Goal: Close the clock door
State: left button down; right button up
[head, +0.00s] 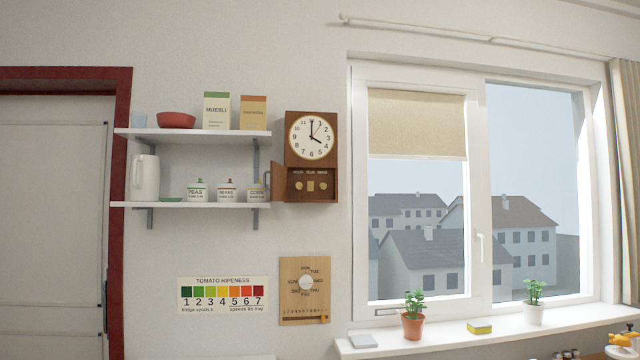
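A brown wooden wall clock (311,157) with a white round dial (310,138) hangs between the shelves and the window. Its lower compartment (312,186) shows round brass-coloured parts and small labels. The clock door (279,182) is a small brown panel at the lower left of the clock. It stands open, swung out to the left, close to the jars on the lower shelf. Neither of my grippers is in the head view.
Two white shelves, upper (190,134) and lower (190,205), hold a red bowl, boxes, a kettle and jars left of the clock. A wooden calendar board (304,291) hangs below. The windowsill (470,333) carries potted plants and a yellow block.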

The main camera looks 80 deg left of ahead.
aim_at(278, 181)
jog(key=i+u, duration=0.45)
jog(key=i+l+u, duration=0.2)
jog(key=i+u, duration=0.25)
jog(key=i, duration=0.15)
jog(key=i+j+u, duration=0.1)
jog(key=i+u, duration=0.15)
jog(key=u, duration=0.15)
jog(key=i+u, duration=0.25)
jog(key=u, duration=0.15)
jog(key=i+u, duration=0.25)
jog(key=u, duration=0.15)
